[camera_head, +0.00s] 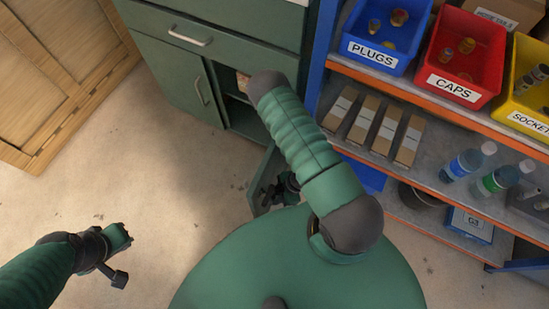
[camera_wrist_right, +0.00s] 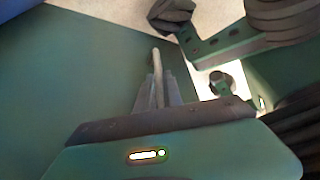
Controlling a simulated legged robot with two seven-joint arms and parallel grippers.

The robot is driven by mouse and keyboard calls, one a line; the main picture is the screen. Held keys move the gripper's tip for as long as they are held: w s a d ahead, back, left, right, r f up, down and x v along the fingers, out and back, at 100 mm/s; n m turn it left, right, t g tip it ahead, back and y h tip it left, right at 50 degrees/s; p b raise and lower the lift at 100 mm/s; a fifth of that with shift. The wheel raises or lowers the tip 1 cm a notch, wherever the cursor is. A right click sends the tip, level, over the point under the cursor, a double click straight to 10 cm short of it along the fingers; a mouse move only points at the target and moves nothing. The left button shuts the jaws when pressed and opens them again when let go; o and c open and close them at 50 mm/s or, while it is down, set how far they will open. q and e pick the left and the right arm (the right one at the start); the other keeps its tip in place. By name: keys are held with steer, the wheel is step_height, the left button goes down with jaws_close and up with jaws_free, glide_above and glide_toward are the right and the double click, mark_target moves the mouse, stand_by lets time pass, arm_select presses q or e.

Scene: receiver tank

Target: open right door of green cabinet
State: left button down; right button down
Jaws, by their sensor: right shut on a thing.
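The green cabinet (camera_head: 178,75) stands at the top of the head view. Its right door (camera_head: 264,182) is swung open toward me, and the dark inside shows behind my right arm. My right gripper (camera_head: 284,188) is at the door, partly hidden by my arm. In the right wrist view, the door panel (camera_wrist_right: 75,75) fills the left side, and the right gripper (camera_wrist_right: 157,92) is shut on the pale bar handle (camera_wrist_right: 157,65). My left gripper (camera_head: 123,258) is open and empty over the floor, apart from the cabinet.
The cabinet's left door (camera_head: 180,80) is shut, below a shut drawer (camera_head: 215,30). A blue and orange shelf (camera_head: 440,105) with bins, boxes and bottles stands close on the right. A wooden crate (camera_head: 60,75) is at the left. The floor (camera_head: 150,190) between is clear.

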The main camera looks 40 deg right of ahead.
steer(key=shift+s+d, duration=0.1)
steer(key=shift+s, duration=0.05)
steer(key=c, duration=1.8)
jaws_free()
steer(key=shift+o, duration=0.2)
steer(key=p+v, duration=0.7)
steer(key=v, duration=0.9)
steer(key=shift+d+r+p, duration=0.2)
steer(key=shift+r+p, duration=0.1)
steer(key=shift+r, duration=0.05)
